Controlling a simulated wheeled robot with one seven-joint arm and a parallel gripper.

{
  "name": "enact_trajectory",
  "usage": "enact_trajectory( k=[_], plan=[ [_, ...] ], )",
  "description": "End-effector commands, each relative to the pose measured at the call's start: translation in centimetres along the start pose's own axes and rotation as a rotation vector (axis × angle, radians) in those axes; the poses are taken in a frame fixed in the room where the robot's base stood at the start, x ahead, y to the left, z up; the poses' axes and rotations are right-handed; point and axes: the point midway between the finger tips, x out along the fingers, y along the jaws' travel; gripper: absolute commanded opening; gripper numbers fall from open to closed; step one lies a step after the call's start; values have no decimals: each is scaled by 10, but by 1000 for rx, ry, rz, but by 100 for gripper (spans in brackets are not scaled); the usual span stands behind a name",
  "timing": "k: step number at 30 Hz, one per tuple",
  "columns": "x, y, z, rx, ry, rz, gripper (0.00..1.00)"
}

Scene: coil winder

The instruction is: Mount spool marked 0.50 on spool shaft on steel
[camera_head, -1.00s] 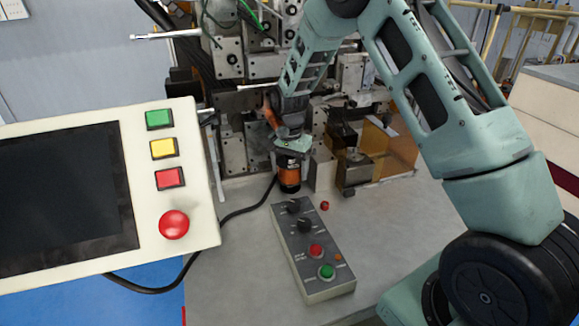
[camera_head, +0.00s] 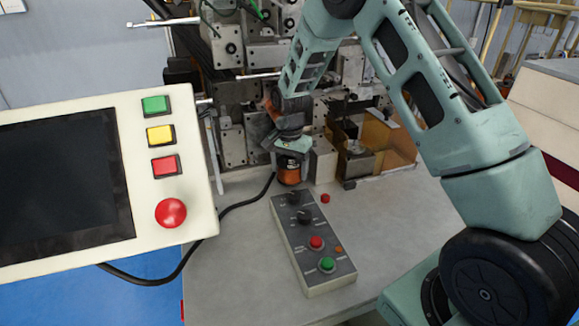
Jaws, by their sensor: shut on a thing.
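My gripper (camera_head: 290,152) points down in front of the winding machine. It is shut on an orange, copper-coloured spool (camera_head: 289,172) with a dark lower rim. The spool is upright, low over or on the grey table; I cannot tell which. Its upper part is hidden by the gripper and its marking cannot be read. Two thin steel rods stick out to the left from the machine: an upper rod (camera_head: 158,23) and a lower rod (camera_head: 258,76). I cannot tell which is the spool shaft.
A panel with a dark screen (camera_head: 60,185) and coloured buttons fills the left front. A grey control box (camera_head: 312,245) lies on the table in front of the gripper. A small red part (camera_head: 325,198) lies beside it. An amber transparent guard (camera_head: 392,138) is at right. A black cable (camera_head: 245,209) crosses the table.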

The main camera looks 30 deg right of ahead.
Motion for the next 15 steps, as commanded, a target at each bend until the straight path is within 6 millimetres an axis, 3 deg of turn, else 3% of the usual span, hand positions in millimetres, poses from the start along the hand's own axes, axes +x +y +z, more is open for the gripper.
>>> enact_trajectory(
  k=[2,3,6,15],
  plan=[
    [2,0,0,0,1,-1,29],
    [2,-1,0,0,1,-2,75],
    [1,0,0,0,1,-1,98],
    [1,0,0,0,0,0,98]
  ],
)
